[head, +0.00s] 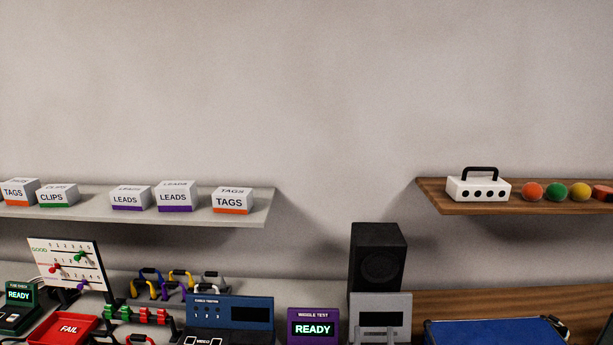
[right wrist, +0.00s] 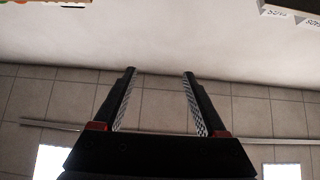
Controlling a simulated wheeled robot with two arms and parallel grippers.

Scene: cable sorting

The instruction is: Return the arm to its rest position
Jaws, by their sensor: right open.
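My right gripper (right wrist: 160,73) shows in the right wrist view with its two fingers wide apart and nothing between them. I cannot make out either gripper clearly in the head view. My left gripper is not in view.
In the head view, a grey shelf (head: 250,218) holds several labelled boxes and a wooden shelf (head: 470,207) holds a white case and balls. Below stand a purple READY tester (head: 314,312), a black speaker (head: 378,255), a red FAIL tray (head: 68,328) and a blue case (head: 490,331).

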